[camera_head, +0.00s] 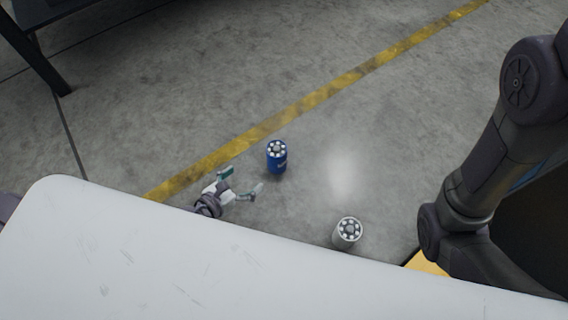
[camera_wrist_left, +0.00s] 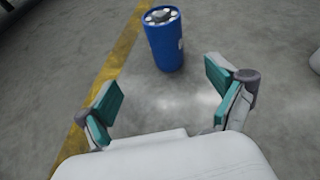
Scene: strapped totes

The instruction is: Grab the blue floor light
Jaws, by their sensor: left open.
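The blue floor light (camera_head: 277,158) is a blue cylinder with a ring of white lamps on top. It stands upright on the floor in the head view. In the left wrist view the blue floor light (camera_wrist_left: 167,42) stands ahead of the fingers, in line with the gap between them. My left gripper (camera_head: 243,183) is open and empty, close to the light on its lower left in the head view. Its two teal-padded fingers (camera_wrist_left: 165,102) are spread apart and do not touch the light. My right gripper is not in view.
A white floor light (camera_head: 347,232) stands on the floor to the lower right of the blue one. A yellow line (camera_head: 318,99) crosses the grey floor. A dark-legged structure (camera_head: 38,52) is at the top left. The floor right of the blue light is clear.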

